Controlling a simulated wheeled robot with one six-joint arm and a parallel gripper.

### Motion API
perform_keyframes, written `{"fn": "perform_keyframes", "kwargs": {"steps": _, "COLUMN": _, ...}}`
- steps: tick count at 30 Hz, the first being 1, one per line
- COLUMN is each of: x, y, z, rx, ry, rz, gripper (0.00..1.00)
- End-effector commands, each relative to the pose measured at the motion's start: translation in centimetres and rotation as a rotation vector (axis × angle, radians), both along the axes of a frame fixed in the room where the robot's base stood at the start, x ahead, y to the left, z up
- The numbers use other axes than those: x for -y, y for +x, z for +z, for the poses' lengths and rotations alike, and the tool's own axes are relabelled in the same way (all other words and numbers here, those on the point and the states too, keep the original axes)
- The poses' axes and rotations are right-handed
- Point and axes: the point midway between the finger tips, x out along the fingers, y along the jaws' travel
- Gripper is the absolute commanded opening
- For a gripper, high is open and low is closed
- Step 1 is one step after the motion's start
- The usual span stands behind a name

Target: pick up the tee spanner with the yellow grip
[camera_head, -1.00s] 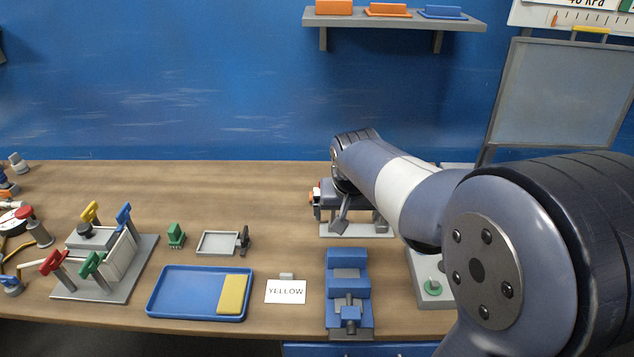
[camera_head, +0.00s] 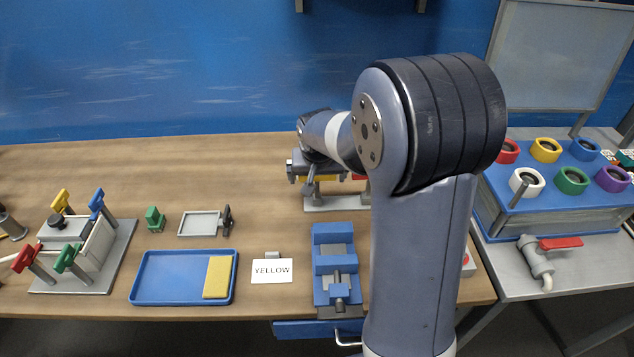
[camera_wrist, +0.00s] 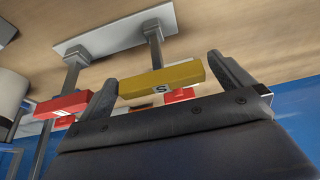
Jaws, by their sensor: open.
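The fingers are open, one off each end of the bar, with gaps visible. I cannot tell how deep the bar sits between them.
The stand's pale base (camera_head: 322,204) is on the wooden bench. In front are a blue vice (camera_head: 336,262), a "YELLOW" card (camera_head: 272,270) and a blue tray (camera_head: 150,290). A rig with coloured handles (camera_head: 125,240) stands left. A blue block with coloured rings (camera_head: 545,200) stands right.

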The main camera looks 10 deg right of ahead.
Motion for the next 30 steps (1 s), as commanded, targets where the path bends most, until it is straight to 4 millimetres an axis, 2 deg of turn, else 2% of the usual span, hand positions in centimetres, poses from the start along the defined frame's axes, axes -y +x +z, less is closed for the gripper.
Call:
{"fn": "perform_keyframes", "kwargs": {"steps": 6, "x": 0.2, "y": 0.9, "z": -2.2, "rx": -0.001, "ry": -0.001, "rz": 0.0, "gripper": 1.0}}
{"fn": "perform_keyframes", "kwargs": {"steps": 15, "x": 0.2, "y": 1.0, "z": -2.6, "rx": 0.001, "ry": 0.0, "rz": 0.0, "gripper": 1.0}}
{"fn": "perform_keyframes", "kwargs": {"steps": 30, "x": 0.2, "y": 1.0, "z": -2.6, "rx": 0.001, "ry": 0.0, "rz": 0.0, "gripper": 0.6}}
